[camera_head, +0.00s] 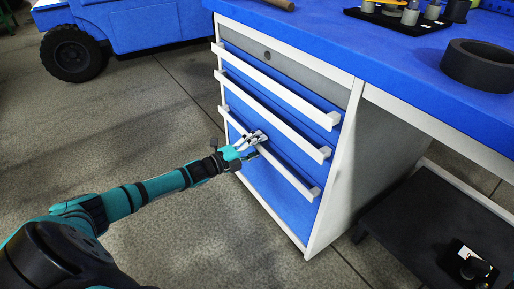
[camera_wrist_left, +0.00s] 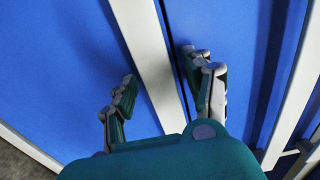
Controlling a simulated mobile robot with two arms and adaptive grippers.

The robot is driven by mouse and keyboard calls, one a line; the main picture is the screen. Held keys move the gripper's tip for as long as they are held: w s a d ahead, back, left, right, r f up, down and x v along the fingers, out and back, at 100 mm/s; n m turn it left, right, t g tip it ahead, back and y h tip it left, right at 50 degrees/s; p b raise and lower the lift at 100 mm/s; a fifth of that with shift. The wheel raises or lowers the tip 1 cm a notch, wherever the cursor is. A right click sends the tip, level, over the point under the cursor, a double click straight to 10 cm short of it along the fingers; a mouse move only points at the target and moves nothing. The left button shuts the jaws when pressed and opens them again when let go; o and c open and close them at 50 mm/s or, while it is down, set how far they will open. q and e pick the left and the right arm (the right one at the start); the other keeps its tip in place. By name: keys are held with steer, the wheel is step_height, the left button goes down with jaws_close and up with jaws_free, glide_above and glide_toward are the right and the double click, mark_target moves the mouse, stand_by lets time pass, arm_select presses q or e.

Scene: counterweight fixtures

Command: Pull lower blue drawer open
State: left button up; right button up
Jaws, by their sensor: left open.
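The lower blue drawer (camera_head: 270,185) is the bottom front of the cabinet and looks flush with it. Its long white bar handle (camera_head: 290,172) runs across its upper part. My left gripper (camera_head: 252,142) is at this handle, left of its middle. In the left wrist view my left gripper (camera_wrist_left: 163,75) is open, with one finger on each side of the white handle (camera_wrist_left: 148,50). The fingers look apart from the bar, but contact is hard to judge. My right gripper is not in view.
Above are two more white handles (camera_head: 275,118) and a grey drawer with a lock (camera_head: 266,55). The blue worktop (camera_head: 400,60) holds a black ring (camera_head: 480,65) and a tray of parts. A blue cart (camera_head: 130,25) stands behind. The floor in front of the drawers is clear.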

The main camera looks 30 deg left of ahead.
arm_select(q)
jaws_close()
stand_by(0.3)
